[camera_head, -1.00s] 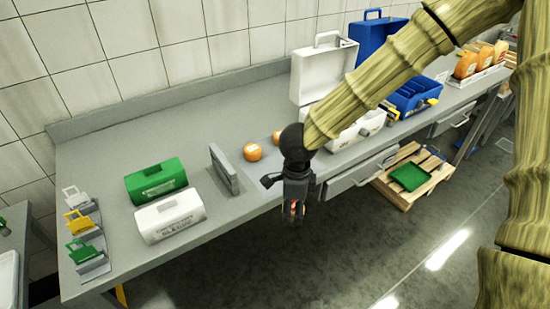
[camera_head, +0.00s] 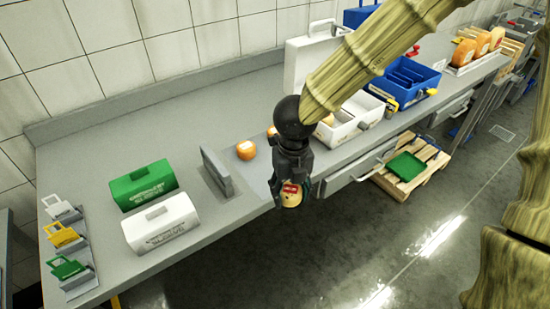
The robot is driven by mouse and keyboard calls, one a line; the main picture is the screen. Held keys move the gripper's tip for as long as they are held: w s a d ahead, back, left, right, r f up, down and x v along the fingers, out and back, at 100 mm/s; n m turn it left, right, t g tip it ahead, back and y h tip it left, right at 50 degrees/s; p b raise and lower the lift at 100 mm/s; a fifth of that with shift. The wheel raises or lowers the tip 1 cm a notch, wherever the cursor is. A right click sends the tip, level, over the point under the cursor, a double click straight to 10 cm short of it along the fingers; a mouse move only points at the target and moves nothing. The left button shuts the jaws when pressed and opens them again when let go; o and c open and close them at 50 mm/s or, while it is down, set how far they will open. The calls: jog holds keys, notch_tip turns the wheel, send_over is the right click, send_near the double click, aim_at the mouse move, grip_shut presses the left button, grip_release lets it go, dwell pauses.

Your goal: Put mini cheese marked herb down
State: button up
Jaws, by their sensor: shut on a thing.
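My gripper (camera_head: 290,188) is shut on a small pale-yellow mini cheese (camera_head: 291,199) with a red label on top. The label is too small to read. The gripper and cheese are at the front edge of the grey worktop (camera_head: 120,160), and they appear to be over or just beyond that edge. An orange mini cheese (camera_head: 246,150) sits on the worktop left of my gripper. Another orange mini cheese (camera_head: 271,131) is partly hidden behind my gripper.
A grey upright plate (camera_head: 217,172), a green box (camera_head: 143,185) and a white box (camera_head: 161,224) stand to the left. A white case (camera_head: 345,122) and blue toolbox (camera_head: 407,79) stand to the right. A drawer (camera_head: 350,168) juts out below. A pallet (camera_head: 428,155) lies on the floor.

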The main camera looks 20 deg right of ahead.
jog(key=w+d+p, duration=0.1)
jog(key=w, duration=0.4)
jog(key=w+f+p, duration=0.1)
jog(key=w, duration=0.4)
jog(key=w+d+p, duration=0.1)
jog(key=w+p, duration=0.1)
jog(key=w, duration=0.3)
jog(key=shift+d+f, duration=0.15)
jog(key=shift+d, duration=0.2)
notch_tip(320, 180, down, 4)
jog(key=shift+r+p, duration=0.2)
jog(key=shift+p, duration=0.45)
jog(key=shift+f, duration=0.15)
jog(key=o, duration=1.1)
notch_tip(320, 180, up, 12)
jog(key=shift+r+b, duration=0.15)
jog(key=shift+b, duration=0.85)
